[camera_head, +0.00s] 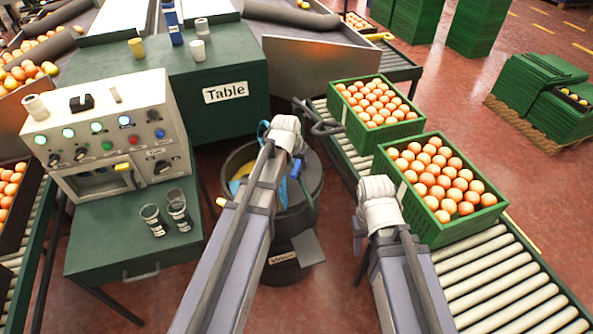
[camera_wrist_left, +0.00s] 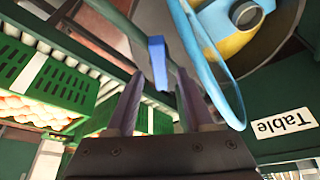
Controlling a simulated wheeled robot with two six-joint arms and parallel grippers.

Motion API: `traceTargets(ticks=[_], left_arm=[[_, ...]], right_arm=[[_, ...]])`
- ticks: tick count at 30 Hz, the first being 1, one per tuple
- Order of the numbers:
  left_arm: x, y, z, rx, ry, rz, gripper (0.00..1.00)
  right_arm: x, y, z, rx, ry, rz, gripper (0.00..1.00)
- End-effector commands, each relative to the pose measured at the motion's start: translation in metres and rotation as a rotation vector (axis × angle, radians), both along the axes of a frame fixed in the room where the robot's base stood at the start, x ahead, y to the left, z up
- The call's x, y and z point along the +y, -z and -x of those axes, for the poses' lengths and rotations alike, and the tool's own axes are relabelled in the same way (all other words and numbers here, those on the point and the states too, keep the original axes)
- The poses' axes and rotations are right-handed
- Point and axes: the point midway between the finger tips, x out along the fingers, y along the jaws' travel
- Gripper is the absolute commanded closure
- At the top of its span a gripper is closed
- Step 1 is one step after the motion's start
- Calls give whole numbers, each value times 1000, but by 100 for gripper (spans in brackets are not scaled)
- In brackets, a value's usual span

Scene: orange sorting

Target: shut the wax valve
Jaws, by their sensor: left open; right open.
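In the left wrist view my left gripper (camera_wrist_left: 158,92) is open. A blue lever (camera_wrist_left: 157,62), which looks like the wax valve's handle, shows between and just beyond its fingertips. No contact can be made out. A light-blue hose (camera_wrist_left: 208,62) loops close to the right finger, beside a yellow and blue body (camera_wrist_left: 238,32) in a round vessel. In the head view the dark round drum (camera_head: 306,222) stands behind my left arm, which covers much of it and hides the gripper. My right arm comes in at the lower right; its gripper cannot be seen.
Green crates of oranges (camera_head: 342,123) (camera_head: 428,235) stand on a roller conveyor (camera_head: 490,270) to the right. A control panel (camera_head: 105,120) and two glasses (camera_head: 178,210) are on the left bench. The green cabinet (camera_head: 225,121) labelled Table stands behind.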

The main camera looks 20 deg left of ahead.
Motion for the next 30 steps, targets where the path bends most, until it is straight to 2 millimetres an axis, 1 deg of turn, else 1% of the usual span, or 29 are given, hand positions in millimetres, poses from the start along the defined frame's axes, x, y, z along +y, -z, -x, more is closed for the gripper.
traceTargets(ticks=[1,3,12,14,26,27,30], left_arm=[[0,9,-3,0,0,0,48],[0,12,-4,0,0,0,48],[0,12,-5,0,0,0,48],[0,12,-5,0,0,0,53],[0,12,-5,0,0,0,98],[0,12,-5,0,0,0,100],[0,12,-5,0,0,0,100]], right_arm=[[0,9,0,0,0,0,50],[0,12,0,0,0,0,50],[0,12,0,0,0,0,50],[0,12,0,0,0,0,50],[0,12,0,0,0,0,50],[0,12,0,0,0,0,50],[0,12,0,0,0,0,50]])
